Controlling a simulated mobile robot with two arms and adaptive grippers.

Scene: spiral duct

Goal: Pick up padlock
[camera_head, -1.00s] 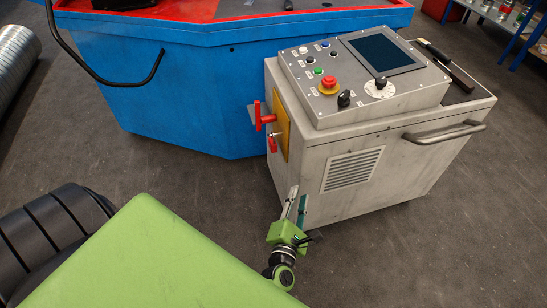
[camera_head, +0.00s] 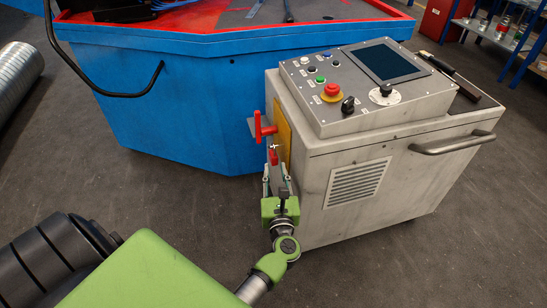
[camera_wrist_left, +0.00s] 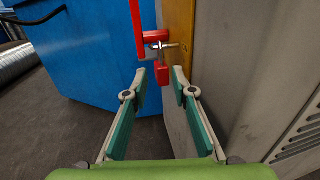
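The padlock (camera_head: 273,157) is small and red, and hangs on the left side of the grey control cabinet, below a red lever handle (camera_head: 262,130). In the left wrist view the red padlock body (camera_wrist_left: 162,75) hangs from a metal shackle just below the handle's red base (camera_wrist_left: 155,36). My left gripper (camera_head: 277,178) is open just below and in front of the padlock. In the left wrist view its two fingers (camera_wrist_left: 158,86) are spread, with the padlock beyond and between the tips. I cannot tell whether a tip touches it. My right gripper is not in view.
The grey cabinet (camera_head: 400,165) with its control panel stands close along the right of the gripper. A yellow plate (camera_head: 283,137) is on its side. A blue machine (camera_head: 190,110) stands behind. Dark floor (camera_head: 150,195) is free in front of it.

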